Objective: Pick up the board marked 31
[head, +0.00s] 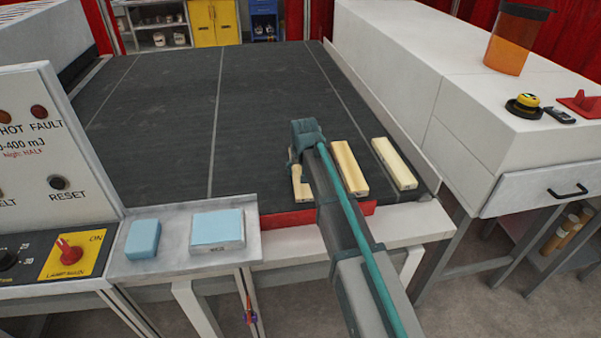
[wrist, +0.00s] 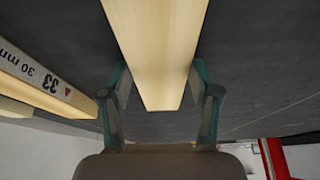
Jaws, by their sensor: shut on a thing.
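Three pale wooden boards lie on or over the dark belt at its near right end in the head view. My gripper (head: 296,162) is at the leftmost board (head: 301,188). In the wrist view my gripper (wrist: 160,84) has a finger on each side of this pale board (wrist: 157,45) and is shut on it. No number shows on the held board. The neighbouring board (wrist: 40,75) has the marking 33 and 30 mm on its end; it is the middle board (head: 349,168) in the head view. I cannot tell whether the held board touches the belt.
The rightmost board (head: 394,163) lies near the belt's right guard rail (head: 385,120). A red bar (head: 290,219) edges the belt's near end. Blue blocks (head: 143,239) and (head: 218,229) sit on the left ledge. The belt (head: 170,130) is clear to the left and behind.

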